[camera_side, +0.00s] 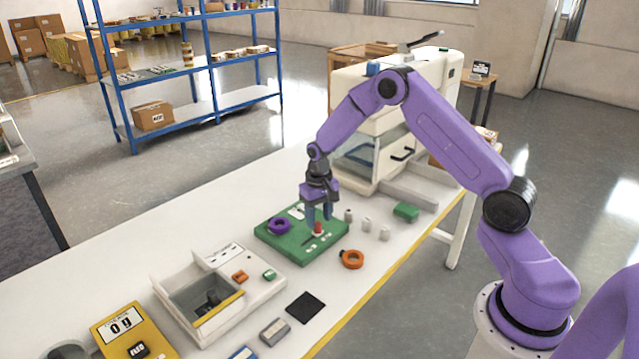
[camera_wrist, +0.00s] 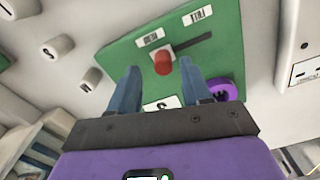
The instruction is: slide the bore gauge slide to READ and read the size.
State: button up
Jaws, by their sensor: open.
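The bore gauge is a green board (camera_side: 273,240) on the white table, also in the wrist view (camera_wrist: 228,52). Its red slide knob (camera_wrist: 162,66) stands at one end of a dark slot (camera_wrist: 200,42). A small label (camera_wrist: 150,38) lies close to the knob, and another (camera_wrist: 197,16) lies farther along the slot. The near one looks like READ, but the print is small. My gripper (camera_side: 318,214) points down over the board. Its fingers (camera_wrist: 160,64) are open, one on each side of the knob; contact cannot be told. A white plate (camera_wrist: 168,102) with a dark mark is partly hidden between the fingers.
A purple ring (camera_side: 279,226) sits on the board's left. Several pale pegs (camera_side: 367,224), a green block (camera_side: 406,212) and an orange ring (camera_side: 352,259) lie right of it. A white machine (camera_side: 365,160) stands behind. A yellow scale (camera_side: 135,333) shows 0 g.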

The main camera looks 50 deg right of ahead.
aim_at(320, 223)
notch_tip(320, 223, up, 15)
jog(key=shift+r, duration=0.15)
dwell(0.4)
jog(key=s+a+r+n, duration=0.4)
jog(key=s+a+n, duration=0.3)
jog(key=s+a, duration=0.75)
jog(key=s+d+n, duration=0.1)
jog(key=s+n, duration=0.7)
jog(key=s, duration=1.4)
jog(key=shift+s+f+n, duration=0.15)
jog(key=shift+f+n, duration=0.15)
jog(key=shift+f, duration=0.05)
